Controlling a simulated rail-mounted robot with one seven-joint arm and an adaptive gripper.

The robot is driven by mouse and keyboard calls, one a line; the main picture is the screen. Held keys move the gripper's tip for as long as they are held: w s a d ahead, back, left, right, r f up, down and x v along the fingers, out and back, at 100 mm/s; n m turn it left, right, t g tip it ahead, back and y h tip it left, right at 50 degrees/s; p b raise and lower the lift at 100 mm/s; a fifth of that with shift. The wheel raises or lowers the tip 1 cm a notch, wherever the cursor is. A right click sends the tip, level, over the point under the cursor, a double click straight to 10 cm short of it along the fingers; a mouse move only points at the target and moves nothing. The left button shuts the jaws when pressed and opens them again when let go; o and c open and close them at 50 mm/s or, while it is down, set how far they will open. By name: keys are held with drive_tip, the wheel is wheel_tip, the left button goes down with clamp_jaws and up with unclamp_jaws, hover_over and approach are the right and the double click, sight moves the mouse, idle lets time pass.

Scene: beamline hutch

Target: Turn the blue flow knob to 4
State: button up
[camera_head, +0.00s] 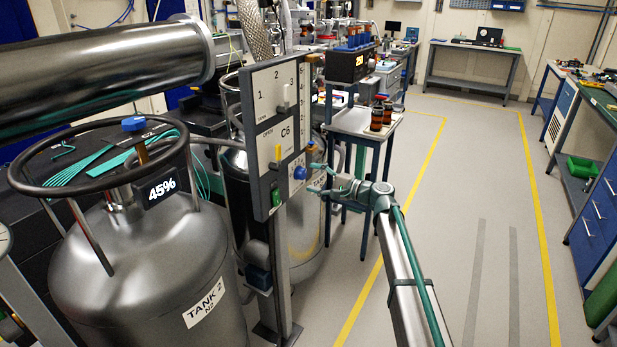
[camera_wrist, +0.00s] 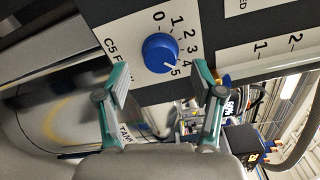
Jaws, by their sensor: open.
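The blue flow knob (camera_wrist: 160,53) sits on a white dial plate labelled C5, with numbers 0 to 5 around it. Its white mark points at or close to 5. In the head view the knob (camera_head: 300,173) is low on the right side of the grey panel (camera_head: 262,187). My gripper (camera_wrist: 160,80) is open and empty, its teal fingertips spread wider than the knob, one on either side of it in the picture. In the head view my gripper (camera_head: 316,178) is just right of the knob, facing the panel. Contact is not visible.
A steel tank (camera_head: 150,260) with a ring handle stands at left. A small table (camera_head: 352,122) with brown bottles stands behind. The floor at right is clear.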

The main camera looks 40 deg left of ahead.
drive_tip(key=w+d, duration=0.1)
drive_tip(key=d, duration=0.8)
drive_tip(key=shift+w, duration=0.25)
